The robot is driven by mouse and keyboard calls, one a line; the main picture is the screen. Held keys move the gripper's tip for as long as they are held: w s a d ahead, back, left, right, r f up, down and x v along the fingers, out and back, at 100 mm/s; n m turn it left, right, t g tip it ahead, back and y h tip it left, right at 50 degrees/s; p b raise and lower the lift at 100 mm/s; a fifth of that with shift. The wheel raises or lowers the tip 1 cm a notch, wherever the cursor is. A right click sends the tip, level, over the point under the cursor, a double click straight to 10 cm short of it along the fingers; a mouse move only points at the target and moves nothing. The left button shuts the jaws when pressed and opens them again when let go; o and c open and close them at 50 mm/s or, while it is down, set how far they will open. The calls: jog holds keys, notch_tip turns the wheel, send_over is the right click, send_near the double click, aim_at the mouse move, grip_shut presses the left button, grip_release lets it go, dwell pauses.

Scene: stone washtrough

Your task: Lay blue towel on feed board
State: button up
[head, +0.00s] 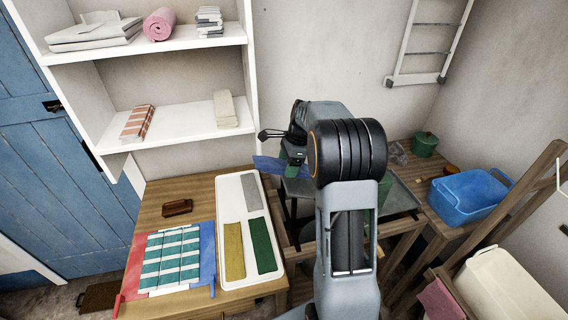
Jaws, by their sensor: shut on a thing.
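The blue towel (267,166) hangs flat beside my gripper (291,160), which is shut on it above the table's right side. My arm hides part of the gripper and perhaps part of the towel.
A white tray (269,283) beside the striped board holds a grey, a mustard and a green cloth; its back left is bare. A brown block (177,208) lies behind the board. A shelf (175,122) overhangs the back. A blue basin (467,197) stands right.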

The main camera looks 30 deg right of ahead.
jog(key=shift+d+f+b, duration=0.3)
jog(key=shift+f, duration=0.4)
jog(key=shift+s+d+f+b, duration=0.2)
jog(key=shift+d+f, duration=0.45)
jog(key=shift+d, duration=0.45)
jog(key=shift+s+d+f+b, duration=0.1)
jog(key=shift+s+d+f, duration=0.15)
jog(key=shift+d+f, duration=0.65)
jog(key=shift+s+d+f+b, duration=0.1)
jog(key=shift+s+d+f, duration=0.25)
jog(key=shift+d, duration=0.95)
jog(key=shift+f, duration=0.15)
jog(key=o, duration=1.2)
jog(key=shift+o, duration=0.2)
jog(key=v, duration=1.3)
jog(key=shift+r+b, duration=0.35)
jog(key=shift+r, duration=0.05)
jog(key=shift+d, duration=0.1)
